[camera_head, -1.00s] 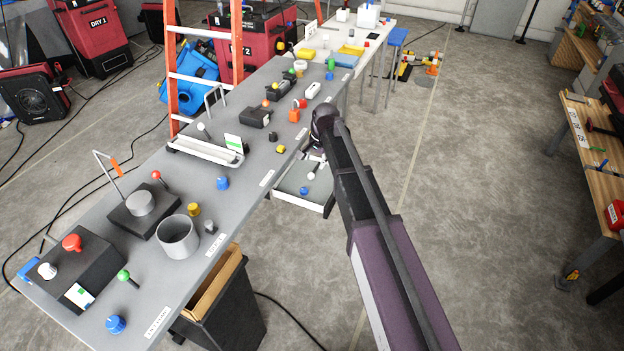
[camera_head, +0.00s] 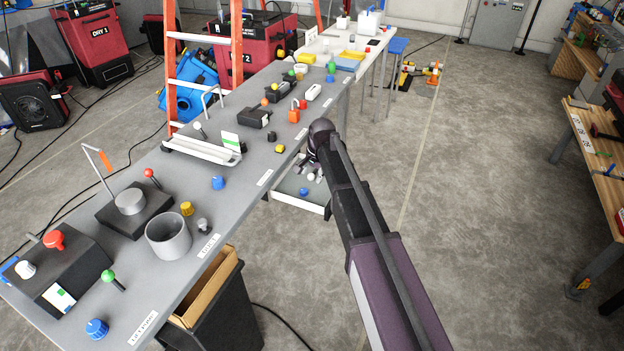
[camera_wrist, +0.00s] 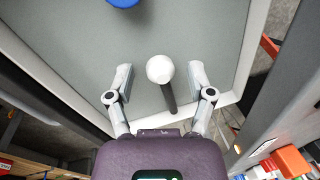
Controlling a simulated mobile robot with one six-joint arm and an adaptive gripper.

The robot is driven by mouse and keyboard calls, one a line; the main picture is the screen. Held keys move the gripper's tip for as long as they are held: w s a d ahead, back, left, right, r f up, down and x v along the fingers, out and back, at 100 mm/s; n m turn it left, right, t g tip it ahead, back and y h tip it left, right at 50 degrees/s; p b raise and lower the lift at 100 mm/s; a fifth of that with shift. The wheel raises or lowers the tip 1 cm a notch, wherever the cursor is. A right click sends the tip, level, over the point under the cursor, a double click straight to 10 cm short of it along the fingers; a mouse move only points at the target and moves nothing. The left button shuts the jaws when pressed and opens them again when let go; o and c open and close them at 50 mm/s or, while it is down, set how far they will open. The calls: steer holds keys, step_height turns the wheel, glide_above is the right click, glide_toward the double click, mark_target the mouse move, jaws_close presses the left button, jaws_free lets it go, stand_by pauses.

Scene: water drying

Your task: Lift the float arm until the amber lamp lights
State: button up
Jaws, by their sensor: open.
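A white ball on a dark stick (camera_wrist: 160,69) lies in or over a grey-floored, white-rimmed tray (camera_wrist: 255,35). The ball also shows in the head view (camera_head: 311,177). I cannot tell for sure whether it is the float arm. My gripper (camera_wrist: 162,77) is open, with one fingertip on each side of the ball. Gaps show on both sides; the height between ball and fingertips is unclear. In the head view my gripper (camera_head: 310,171) is at the tray beside the long bench, partly hidden by my arm.
A blue knob (camera_head: 303,192) is in the tray near the ball. The grey bench (camera_head: 240,190) carries many levers, knobs, a grey cup (camera_head: 168,236) and boxes. A dark bin (camera_head: 215,315) stands below its front edge. The floor to the right is open.

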steer(key=shift+f, duration=0.15)
jaws_close()
stand_by(0.4)
